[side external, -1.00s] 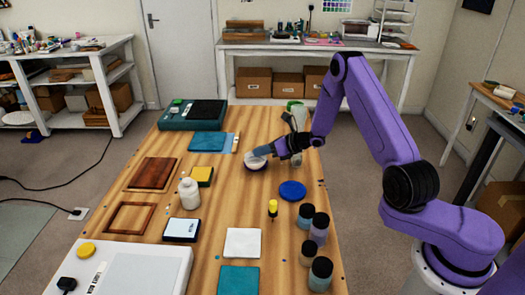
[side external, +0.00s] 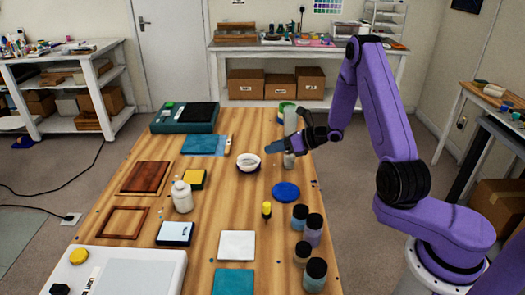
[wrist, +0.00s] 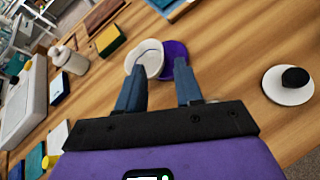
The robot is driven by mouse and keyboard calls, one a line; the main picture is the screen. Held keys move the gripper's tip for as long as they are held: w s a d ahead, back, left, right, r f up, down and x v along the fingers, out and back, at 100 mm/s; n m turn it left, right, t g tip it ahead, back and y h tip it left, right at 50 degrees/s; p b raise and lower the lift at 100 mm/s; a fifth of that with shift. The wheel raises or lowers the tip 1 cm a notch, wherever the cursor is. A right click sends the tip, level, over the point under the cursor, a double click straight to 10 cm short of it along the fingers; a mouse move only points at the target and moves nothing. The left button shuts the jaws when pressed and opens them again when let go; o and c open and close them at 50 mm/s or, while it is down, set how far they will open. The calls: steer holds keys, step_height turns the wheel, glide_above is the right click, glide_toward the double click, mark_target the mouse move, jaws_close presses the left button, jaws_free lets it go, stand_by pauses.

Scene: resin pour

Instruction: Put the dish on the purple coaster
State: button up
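The white dish (side external: 248,161) sits upright toward the far part of the wooden table. In the wrist view the dish (wrist: 144,56) overlaps the purple coaster (wrist: 178,52), which shows to its right. The dish covers part of the coaster, so it looks off-centre; how much of it rests on the coaster I cannot tell. My gripper (side external: 270,148) is apart from the dish, above and to its right in the side view. In the wrist view the two blue fingers of my gripper (wrist: 161,72) are spread with nothing held between them.
A blue disc (side external: 286,191) lies on the table, with several dark-lidded jars (side external: 315,274) nearer. A white bottle (side external: 181,196) and a yellow block (side external: 194,179) stand left of the dish. A white round thing with a black top (wrist: 289,85) is at the wrist view's right.

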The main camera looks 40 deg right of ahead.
steer(key=s+a+r+n+g+y, duration=0.2)
steer(key=s+a+r+n+g, duration=0.3)
steer(key=s+a+n, duration=0.4)
steer(key=s+a+r+n+g+y, duration=0.2)
steer(key=s+a+r+n+g, duration=0.2)
steer(key=s+a+n+g, duration=0.55)
steer(key=s+d+r+n+t+h, duration=0.1)
steer(key=s+n+h, duration=0.3)
steer(key=s+n, duration=0.6)
steer(key=s+d+r+n+t+h, duration=0.2)
steer(key=s+d+n+h, duration=0.2)
steer(key=s+n, duration=0.6)
steer(key=n+h, duration=0.1)
steer(key=n, duration=0.7)
steer(key=shift+r, duration=0.15)
